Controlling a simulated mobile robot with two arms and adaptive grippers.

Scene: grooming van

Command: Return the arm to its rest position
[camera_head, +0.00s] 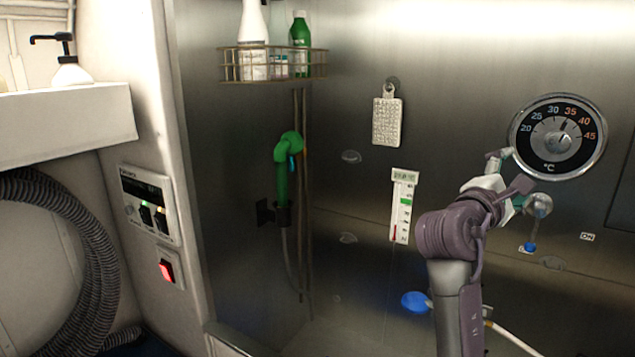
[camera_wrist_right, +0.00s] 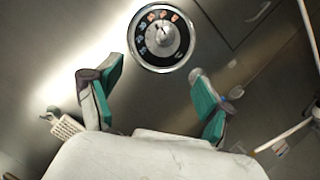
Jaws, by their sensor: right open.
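My right arm (camera_head: 458,260) reaches up from the bottom right in the head view. Its gripper (camera_head: 516,178) is in front of the steel wall, just below and left of the round temperature dial (camera_head: 558,141). In the right wrist view the two green-padded fingers (camera_wrist_right: 155,88) are wide apart with nothing between them. The dial (camera_wrist_right: 161,36) shows beyond the fingertips there, apart from them. My left gripper is not in view.
A thermometer strip (camera_head: 402,205) and a hanging pumice-like block (camera_head: 387,121) are on the wall left of my arm. A knob (camera_head: 539,205) sits beside the gripper. A green shower head (camera_head: 288,150) and a wire shelf with bottles (camera_head: 272,64) are farther left.

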